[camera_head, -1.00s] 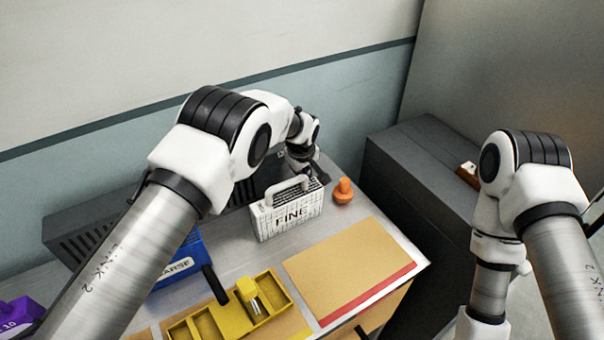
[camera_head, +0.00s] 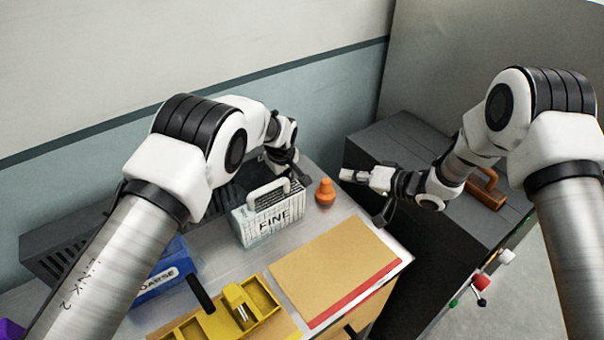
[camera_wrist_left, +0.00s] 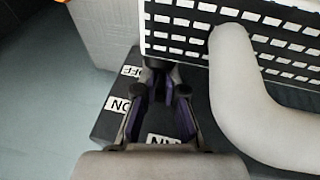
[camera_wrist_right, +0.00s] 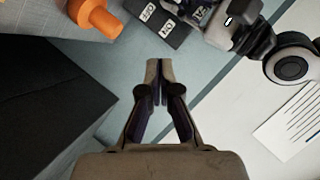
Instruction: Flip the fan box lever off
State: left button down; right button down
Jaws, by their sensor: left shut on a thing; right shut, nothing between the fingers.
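The fan box (camera_wrist_left: 105,118) is a dark block with OFF, ON and partly covered FAN labels in the left wrist view. It also shows at the top of the right wrist view (camera_wrist_right: 160,25). My left gripper (camera_wrist_left: 163,80) is over it, shut on a dark part between its fingertips, which looks like the lever; the fingers mostly hide it. Which way the lever points cannot be told. In the head view the arm and the FINE box hide this contact. My right gripper (camera_head: 350,175) is shut and empty, apart from the fan box; it shows in the right wrist view (camera_wrist_right: 158,68).
The white FINE box (camera_head: 262,225) with its raised handle (camera_wrist_left: 238,85) stands close beside my left gripper. An orange knob-shaped object (camera_head: 325,192) stands to its right. A yellow tray (camera_head: 265,297), a blue box (camera_head: 160,285) and a tan board (camera_head: 335,265) lie nearer. A grey cabinet (camera_head: 440,225) stands right.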

pick_arm(q)
jog(key=shift+s+f, duration=0.2)
jog(key=shift+f, duration=0.05)
pick_arm(e)
jog(key=w+a+r+n+g, duration=0.1)
jog(key=w+r+n+g, duration=0.2)
jog(key=g, duration=0.1)
pick_arm(q)
jog(key=shift+f, duration=0.1)
pick_arm(e)
jog(key=s+x, duration=0.2)
jog(key=x, duration=1.1)
jog(key=shift+a+f+y, duration=0.2)
jog(key=shift+f+y, duration=0.1)
jog(key=shift+f, duration=0.05)
jog(key=shift+s, duration=0.1)
